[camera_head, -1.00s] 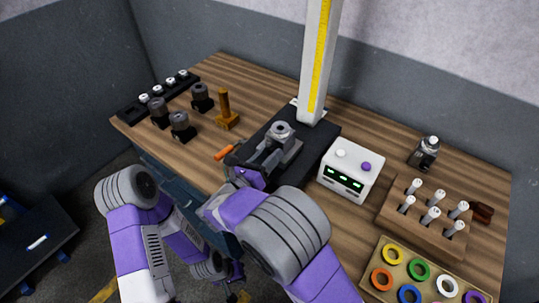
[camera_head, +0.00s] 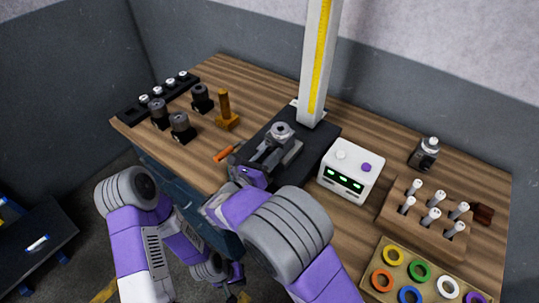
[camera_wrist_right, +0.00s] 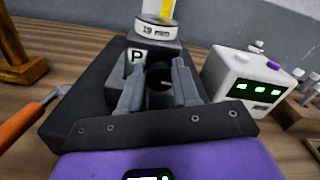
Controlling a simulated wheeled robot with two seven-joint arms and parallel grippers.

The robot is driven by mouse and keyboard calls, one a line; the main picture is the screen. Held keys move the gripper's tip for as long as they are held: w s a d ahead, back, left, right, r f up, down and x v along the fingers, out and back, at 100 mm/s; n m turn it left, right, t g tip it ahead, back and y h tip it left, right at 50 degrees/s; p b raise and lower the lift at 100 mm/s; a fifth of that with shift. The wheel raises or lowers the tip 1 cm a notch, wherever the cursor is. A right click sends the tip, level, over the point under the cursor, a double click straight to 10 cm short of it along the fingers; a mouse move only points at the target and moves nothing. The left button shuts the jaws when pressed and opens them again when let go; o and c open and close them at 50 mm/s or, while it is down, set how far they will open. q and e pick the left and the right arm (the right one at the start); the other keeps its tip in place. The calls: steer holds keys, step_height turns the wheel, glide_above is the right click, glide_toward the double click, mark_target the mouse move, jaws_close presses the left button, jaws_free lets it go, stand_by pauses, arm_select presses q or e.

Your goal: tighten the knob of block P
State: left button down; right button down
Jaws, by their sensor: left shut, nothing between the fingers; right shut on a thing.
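Block P (camera_wrist_right: 137,57) is a grey block with a white "P" label, and it stands on a dark base plate (camera_wrist_right: 75,115). A round piece marked "19 mm" (camera_wrist_right: 155,30) is on top of it. In the head view the block (camera_head: 285,143) is near the middle of the bench. Its dark round knob (camera_wrist_right: 158,74) faces my right gripper (camera_wrist_right: 158,84). The right fingers are shut on the knob, one on each side, and partly hide it. My right gripper also shows in the head view (camera_head: 262,160). My left gripper (camera_head: 238,285) is shut and empty, low beside the bench.
A tool with an orange handle (camera_head: 223,154) lies left of the block. A white box with green displays (camera_head: 350,171) stands close on the right. A yellow-faced column (camera_head: 317,60) rises behind. Dark cylinders on blocks (camera_head: 181,125) stand left; a peg rack (camera_head: 425,222) stands right.

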steer(key=m, duration=0.2)
steer(key=shift+m+b, duration=0.3)
steer(key=shift+m, duration=0.1)
steer(key=shift+m+b, duration=0.65)
steer(key=shift+m, duration=1.05)
steer(key=c, duration=1.1)
jaws_free()
steer(key=p+v, duration=0.1)
steer(key=v, duration=0.6)
steer(key=shift+s, duration=0.3)
steer(key=shift+a, duration=0.15)
